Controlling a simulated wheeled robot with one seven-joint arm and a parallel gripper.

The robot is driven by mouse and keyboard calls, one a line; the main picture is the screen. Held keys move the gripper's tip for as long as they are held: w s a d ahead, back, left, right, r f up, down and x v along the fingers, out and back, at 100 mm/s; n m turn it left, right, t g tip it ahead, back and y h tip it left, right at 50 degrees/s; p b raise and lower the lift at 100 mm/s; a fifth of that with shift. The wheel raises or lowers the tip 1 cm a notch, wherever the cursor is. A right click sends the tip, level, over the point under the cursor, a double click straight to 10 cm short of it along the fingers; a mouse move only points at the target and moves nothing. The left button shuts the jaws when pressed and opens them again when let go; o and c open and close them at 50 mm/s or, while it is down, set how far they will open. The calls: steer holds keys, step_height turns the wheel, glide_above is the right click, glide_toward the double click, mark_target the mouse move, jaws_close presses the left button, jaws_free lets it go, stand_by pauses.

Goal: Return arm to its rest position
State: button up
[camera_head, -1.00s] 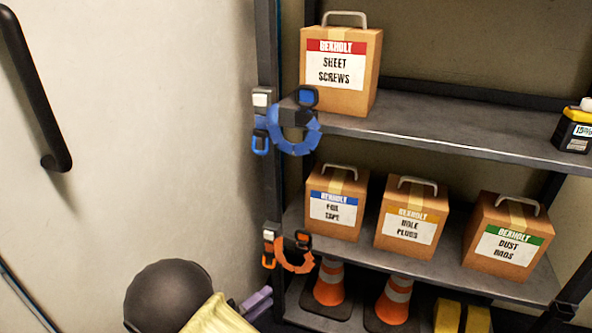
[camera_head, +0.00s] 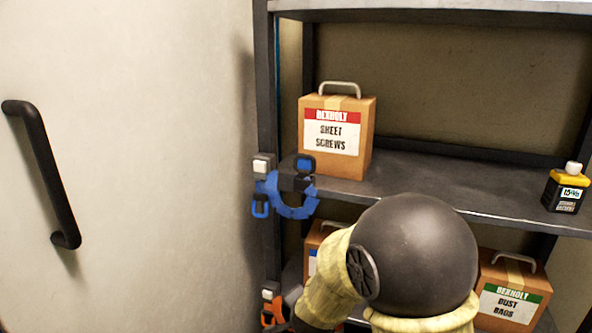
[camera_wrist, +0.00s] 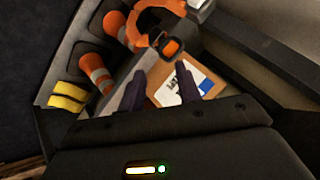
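My gripper (camera_wrist: 164,82) shows in the wrist view with its two dark fingers apart and nothing held between them. Past the fingertips is a cardboard box with a blue-and-white label (camera_wrist: 203,80), and an orange clamp (camera_wrist: 160,28) hangs beyond. In the head view my arm, with a dark round joint (camera_head: 424,250) and yellowish sleeves, is raised in front of the shelf. It covers the middle of the lower shelf; my gripper is hidden there.
A Sheet Screws box (camera_head: 336,138), a blue clamp (camera_head: 291,207) and a yellow-black bottle (camera_head: 566,188) are at the upper shelf. A Dust Bags box (camera_head: 509,295) is below. Cones (camera_wrist: 96,72) and yellow blocks (camera_wrist: 68,98) show in the wrist view. A door handle (camera_head: 45,175) is left.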

steer(key=s+d+r+n+g+p, duration=0.1)
steer(key=s+d+r+n+g, duration=0.15)
steer(key=s+d+n, duration=0.4)
steer(key=s+d+r+n+g+p, duration=0.1)
steer(key=s+d+n+g, duration=0.3)
steer(key=s+d, duration=0.45)
steer(key=w+a+p+v, duration=0.1)
steer(key=w+p+v, duration=0.2)
steer(key=p+v, duration=1.5)
steer(key=w+a+r+p+v, duration=0.1)
steer(key=w+a+p+v, duration=0.1)
steer(key=p+v, duration=1.7)
steer(key=shift+w+r+p, duration=0.25)
steer(key=shift+w+p, duration=0.2)
steer(key=shift+p, duration=0.05)
steer(key=shift+a+m, duration=0.15)
steer(key=shift+m, duration=0.1)
steer(key=shift+w, duration=0.15)
